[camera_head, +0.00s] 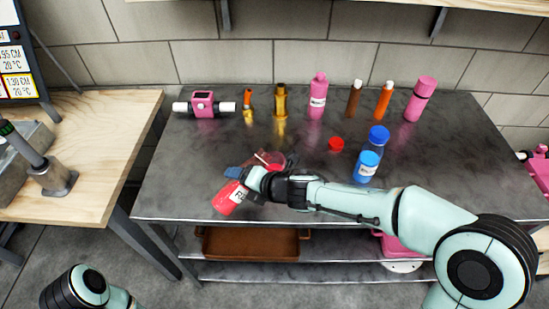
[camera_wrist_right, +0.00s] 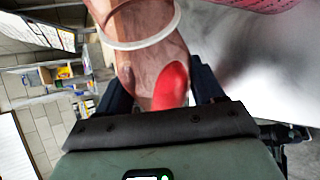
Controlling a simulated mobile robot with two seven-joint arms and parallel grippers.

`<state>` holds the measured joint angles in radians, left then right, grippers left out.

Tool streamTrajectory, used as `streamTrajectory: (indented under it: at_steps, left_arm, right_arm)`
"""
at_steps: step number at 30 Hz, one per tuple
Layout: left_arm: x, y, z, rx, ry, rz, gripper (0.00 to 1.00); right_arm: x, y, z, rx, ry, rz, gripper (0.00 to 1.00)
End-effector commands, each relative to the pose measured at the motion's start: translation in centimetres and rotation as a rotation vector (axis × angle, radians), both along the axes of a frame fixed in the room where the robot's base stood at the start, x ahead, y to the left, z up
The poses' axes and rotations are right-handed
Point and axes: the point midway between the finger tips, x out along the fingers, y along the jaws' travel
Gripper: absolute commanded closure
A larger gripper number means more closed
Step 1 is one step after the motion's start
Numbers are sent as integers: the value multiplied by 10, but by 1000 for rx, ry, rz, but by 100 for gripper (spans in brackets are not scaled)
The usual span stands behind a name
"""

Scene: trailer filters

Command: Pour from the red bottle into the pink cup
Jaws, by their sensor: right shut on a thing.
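My right gripper (camera_head: 255,178) is shut on the red bottle (camera_head: 230,199), over the left part of the metal table. The bottle is tilted and its labelled red part shows left of and below the gripper. A translucent dark-red part with a pale ring (camera_wrist_right: 143,45) shows between the fingers in the right wrist view. A dark pinkish shape (camera_head: 272,160) lies just behind the gripper; I cannot tell whether it is the pink cup. The cup is not clearly seen, and I cannot tell whether liquid flows. My left gripper is out of view.
A red cap (camera_head: 336,144) lies on the table (camera_head: 200,150). A blue bottle (camera_head: 367,165) stands close behind my right forearm. Several pink, orange and brown bottles (camera_head: 318,97) line the back edge. A wooden table (camera_head: 85,130) stands at left.

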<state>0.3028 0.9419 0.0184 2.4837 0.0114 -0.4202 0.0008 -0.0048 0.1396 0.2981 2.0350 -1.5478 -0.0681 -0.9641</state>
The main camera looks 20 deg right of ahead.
Motion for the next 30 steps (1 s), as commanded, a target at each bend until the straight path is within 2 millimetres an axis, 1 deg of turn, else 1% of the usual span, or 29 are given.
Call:
streamTrajectory:
  at_steps: [30]
  left_arm:
    - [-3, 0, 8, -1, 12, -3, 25]
  right_arm:
    - [-1, 1, 5, 54, 28, -1, 75]
